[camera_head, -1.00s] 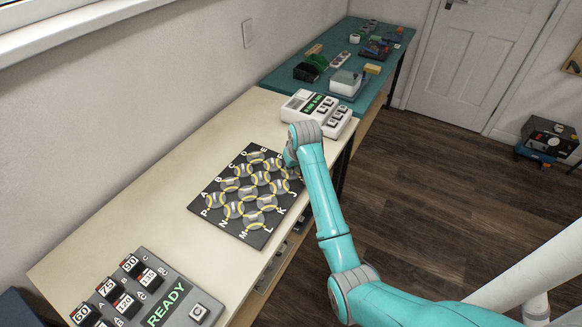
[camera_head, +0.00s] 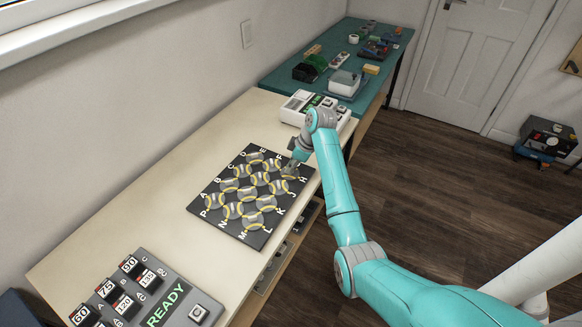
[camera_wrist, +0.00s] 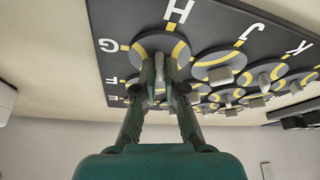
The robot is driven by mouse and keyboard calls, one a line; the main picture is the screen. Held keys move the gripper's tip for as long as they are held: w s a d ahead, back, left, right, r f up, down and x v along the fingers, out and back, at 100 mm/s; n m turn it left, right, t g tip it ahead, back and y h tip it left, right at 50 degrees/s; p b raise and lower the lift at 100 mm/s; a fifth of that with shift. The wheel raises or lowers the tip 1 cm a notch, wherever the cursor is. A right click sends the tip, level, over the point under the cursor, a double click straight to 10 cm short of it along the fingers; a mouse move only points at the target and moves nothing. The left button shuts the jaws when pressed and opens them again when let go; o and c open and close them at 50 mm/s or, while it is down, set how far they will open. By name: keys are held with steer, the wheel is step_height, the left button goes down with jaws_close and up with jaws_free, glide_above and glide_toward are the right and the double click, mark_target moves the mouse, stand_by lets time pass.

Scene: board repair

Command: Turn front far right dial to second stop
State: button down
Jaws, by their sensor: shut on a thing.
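A dark board (camera_head: 207,201) lies on the pale bench. It carries several round grey dials with yellow arcs, and white letters run along its edges. My gripper (camera_head: 290,170) reaches down to the dial at the board's right corner, by the letter H, and partly hides it. In the wrist view this corner dial (camera_wrist: 140,44) sits between the letters G and H. My gripper (camera_wrist: 160,80) has its fingers on either side of the dial's upright grip and is shut on it. Yellow marks show at the dial's rim near H and G. Neighbouring dials (camera_wrist: 215,62) are close by.
A grey panel (camera_head: 178,285) with a READY display stands at the near left. A white device with buttons (camera_head: 297,103) stands behind the board. The bench (camera_head: 130,200) is clear left of the board. A teal table (camera_head: 290,75) with several items stands beyond.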

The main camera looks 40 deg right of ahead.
mark_target(297, 171)
steer(key=n, duration=0.2)
steer(key=n+g+y, duration=0.1)
steer(key=n, duration=0.2)
steer(key=shift+d+g, duration=0.1)
steer(key=shift+g, duration=0.2)
steer(key=shift+n, duration=0.4)
steer(key=c, duration=1.3)
jaws_free()
steer(key=shift+o, duration=0.2)
steer(key=shift+r, duration=0.15)
steer(key=v, duration=0.5)
steer(key=shift+w+d, duration=0.15)
steer(key=s+d, duration=0.1)
steer(key=d, duration=0.2)
steer(key=s+d, duration=0.2)
steer(key=d, duration=0.1)
steer(key=s+d, duration=0.1)
steer(key=d, duration=0.2)
steer(key=shift+s+d, duration=0.2)
steer(key=shift+d, duration=0.2)
steer(key=shift+s+d, duration=0.25)
steer(key=shift+d, duration=0.25)
